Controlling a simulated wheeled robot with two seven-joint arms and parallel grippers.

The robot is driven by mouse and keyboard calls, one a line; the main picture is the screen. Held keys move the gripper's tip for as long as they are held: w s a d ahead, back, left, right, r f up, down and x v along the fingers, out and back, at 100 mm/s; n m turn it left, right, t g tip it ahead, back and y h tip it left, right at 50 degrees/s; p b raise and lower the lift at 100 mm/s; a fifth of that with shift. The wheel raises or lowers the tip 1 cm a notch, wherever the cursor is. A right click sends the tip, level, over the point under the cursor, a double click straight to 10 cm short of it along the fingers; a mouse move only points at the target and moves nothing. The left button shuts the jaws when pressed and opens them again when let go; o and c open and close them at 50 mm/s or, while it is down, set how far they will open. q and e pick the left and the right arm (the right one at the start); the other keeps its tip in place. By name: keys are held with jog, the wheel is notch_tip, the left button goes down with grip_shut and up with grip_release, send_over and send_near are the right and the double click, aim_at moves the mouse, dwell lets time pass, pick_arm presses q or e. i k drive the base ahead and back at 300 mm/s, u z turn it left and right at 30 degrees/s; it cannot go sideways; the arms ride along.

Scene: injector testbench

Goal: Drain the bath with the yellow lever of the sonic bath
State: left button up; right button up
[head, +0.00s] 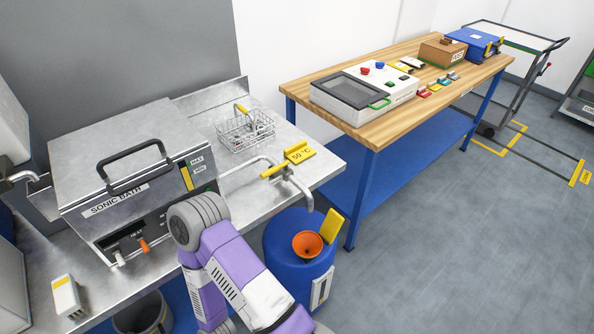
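The sonic bath (130,150) is a steel box at the left with its lid down and a black handle on top. A metal drain pipe (240,167) leaves its right side and bends down at its outer end. The yellow lever (273,171) sits on this pipe near the bend, beside a yellow "50 °C" tag (299,153). Below the pipe end stands a blue drum (285,243) with an orange funnel (307,245). A purple and white arm of mine rises in front of the bench, right of the bath front. No gripper fingers show.
A wire basket (245,132) with a yellow handle stands on the steel bench behind the pipe. A small white box (67,297) is at the bench's front left. A wooden-topped table (345,125) stands to the right. The grey floor (460,240) at the right is mostly clear.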

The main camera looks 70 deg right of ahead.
aim_at(265, 174)
jog(key=k, duration=0.55)
jog(key=z, duration=0.7)
